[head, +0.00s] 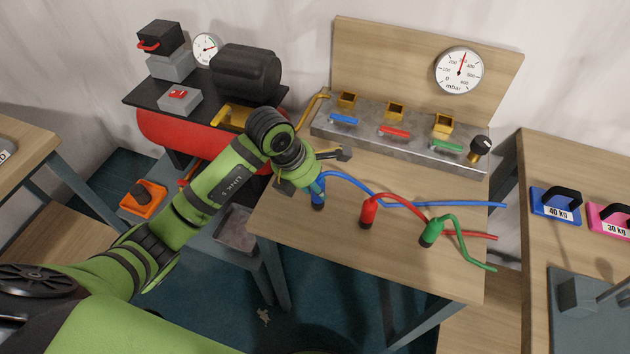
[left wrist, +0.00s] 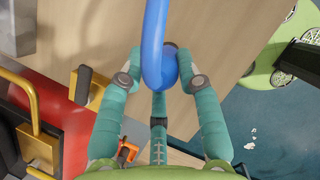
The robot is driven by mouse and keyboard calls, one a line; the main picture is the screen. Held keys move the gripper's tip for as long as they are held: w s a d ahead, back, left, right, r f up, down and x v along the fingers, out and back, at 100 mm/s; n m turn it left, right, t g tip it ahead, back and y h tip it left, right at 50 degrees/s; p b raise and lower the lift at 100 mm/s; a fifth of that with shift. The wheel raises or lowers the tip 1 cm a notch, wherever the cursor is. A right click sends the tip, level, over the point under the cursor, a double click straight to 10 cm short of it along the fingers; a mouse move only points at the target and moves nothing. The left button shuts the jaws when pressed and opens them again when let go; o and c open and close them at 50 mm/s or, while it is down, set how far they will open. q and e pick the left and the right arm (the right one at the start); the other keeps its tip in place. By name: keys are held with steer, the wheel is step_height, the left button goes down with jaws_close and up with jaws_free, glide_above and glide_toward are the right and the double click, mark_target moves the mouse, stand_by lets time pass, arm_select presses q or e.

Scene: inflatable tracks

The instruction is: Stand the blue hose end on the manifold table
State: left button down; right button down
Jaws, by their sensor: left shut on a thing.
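The blue hose end (head: 318,199) is upright at the left part of the wooden manifold table (head: 400,268), its dark tip down. I cannot tell whether the tip touches the tabletop. My left gripper (head: 317,187) is shut on it. In the head view the blue hose (head: 420,204) runs right across the table. My right gripper is not in view.
A red hose end (head: 367,214) and a green hose end (head: 432,233) stand on the table to the right. Behind is the manifold (head: 400,143) with coloured levers and a pressure gauge (head: 459,71). A red compressor (head: 160,130) stands at the left. The table's front is bare.

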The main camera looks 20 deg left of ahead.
arm_select(q)
steer(key=shift+f+b, duration=0.2)
steer(key=shift+b, duration=0.1)
steer(key=c, duration=0.9)
jaws_free()
steer(key=shift+o, duration=0.2)
steer(key=shift+r, duration=0.15)
steer(key=shift+a+r, duration=0.1)
steer(key=shift+r, duration=0.15)
steer(key=b+v, duration=0.1)
steer(key=v, duration=1)
steer(key=shift+r, duration=0.3)
steer(key=shift+s, duration=0.1)
